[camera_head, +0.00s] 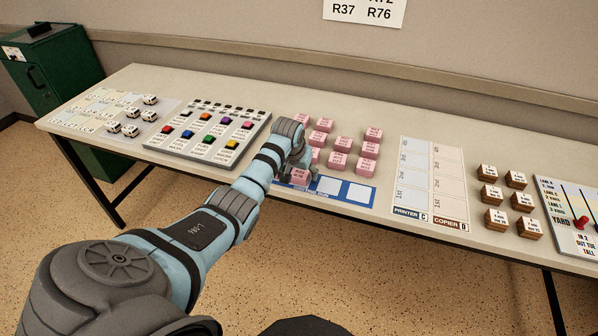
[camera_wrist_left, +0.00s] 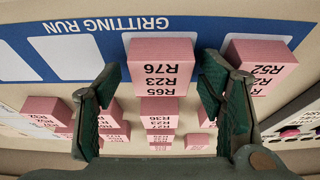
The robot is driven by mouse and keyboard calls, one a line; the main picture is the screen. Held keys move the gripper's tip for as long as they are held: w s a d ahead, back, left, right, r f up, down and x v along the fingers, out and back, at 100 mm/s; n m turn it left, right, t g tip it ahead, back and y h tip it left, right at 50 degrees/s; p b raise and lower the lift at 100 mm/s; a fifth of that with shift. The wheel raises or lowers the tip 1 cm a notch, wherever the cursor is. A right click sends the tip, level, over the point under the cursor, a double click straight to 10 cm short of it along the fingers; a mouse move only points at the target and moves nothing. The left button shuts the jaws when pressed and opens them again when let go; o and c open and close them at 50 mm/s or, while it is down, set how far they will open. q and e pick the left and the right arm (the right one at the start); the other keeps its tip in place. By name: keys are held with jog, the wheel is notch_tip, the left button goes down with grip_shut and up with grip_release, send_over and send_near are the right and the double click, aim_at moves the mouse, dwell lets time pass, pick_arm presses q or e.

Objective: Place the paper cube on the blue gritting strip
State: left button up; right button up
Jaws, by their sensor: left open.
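The blue gritting strip (camera_head: 318,196), with white squares, lies along the table's front edge; it also shows in the left wrist view (camera_wrist_left: 115,25). A pink paper cube (camera_wrist_left: 161,72) printed R76 R23 R65 is at one white square of the strip. A second pink cube (camera_wrist_left: 264,62), printed R52, is at the end square, partly hidden by a finger. My left gripper (camera_wrist_left: 158,95) is open, its fingers either side of the R76 cube with gaps. In the head view my arm partly hides the strip's left end and a pink cube (camera_head: 300,177). My right gripper is out of view.
Several more pink cubes (camera_head: 343,144) stand behind the strip. A button panel (camera_head: 210,132) lies to the left, and a printer and copier card (camera_head: 430,180) to the right. Brown blocks (camera_head: 495,219) stand farther right. Two white squares (camera_head: 359,192) on the strip are bare.

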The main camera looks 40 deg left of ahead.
pick_arm(q)
jog(key=p+v, duration=0.4)
jog(key=v, duration=0.8)
jog(key=shift+r, duration=0.1)
